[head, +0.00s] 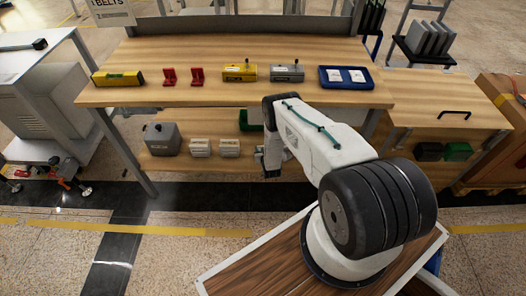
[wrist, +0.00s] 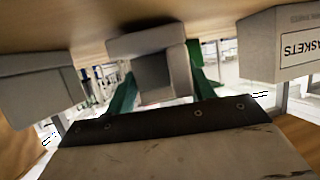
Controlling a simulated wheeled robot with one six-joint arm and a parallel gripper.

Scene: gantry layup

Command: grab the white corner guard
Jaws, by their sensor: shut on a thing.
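The white corner guard (wrist: 140,46) is a pale, blocky piece with a shaded inner hollow, at the middle of the wrist view. My gripper (wrist: 162,82) is shut on it, with a green finger on either side. In the head view my gripper (head: 268,160) is low, at the right part of the lower shelf, below the bench top. I cannot make out the guard there; my gripper and arm probably hide it. Whether it touches the shelf is unclear.
On the lower shelf (head: 180,163) are a grey box (head: 162,139), two pale stacks (head: 200,147) (head: 229,147) and a green bin (head: 250,120). The bench top (head: 230,98) overhangs them. A labelled box (wrist: 285,45) and a grey block (wrist: 40,80) flank the guard.

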